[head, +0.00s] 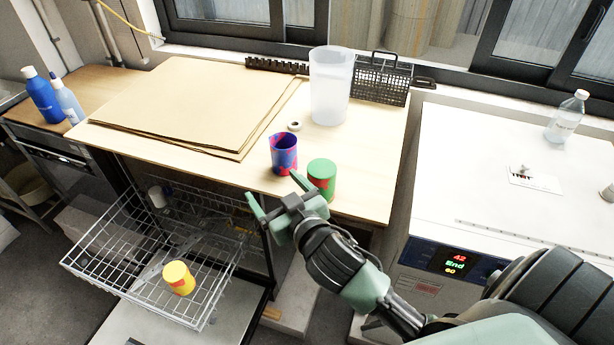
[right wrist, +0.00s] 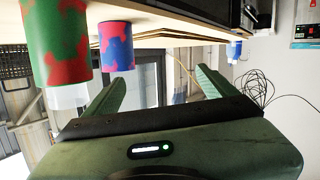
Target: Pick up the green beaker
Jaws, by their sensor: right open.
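The green beaker (head: 321,178), with red patches, stands near the front edge of the wooden table (head: 225,172). It also shows at the left of the right wrist view (right wrist: 57,42), where the picture is upside down. A blue beaker with red patches (head: 284,153) stands just left of it; the right wrist view shows it too (right wrist: 117,46). My right gripper (head: 278,195) is open and empty at the table's front edge, left of the green beaker and apart from it. Its fingers (right wrist: 160,82) have neither beaker between them. My left gripper is out of view.
A yellow beaker (head: 178,278) sits in the pulled-out wire rack (head: 90,262) below the table. Behind the beakers are a tall clear container (head: 330,85), a tape roll (head: 294,125) and a black basket (head: 383,80). Brown sheets (head: 190,100) cover the table's left. The white oven (head: 480,160) stands right.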

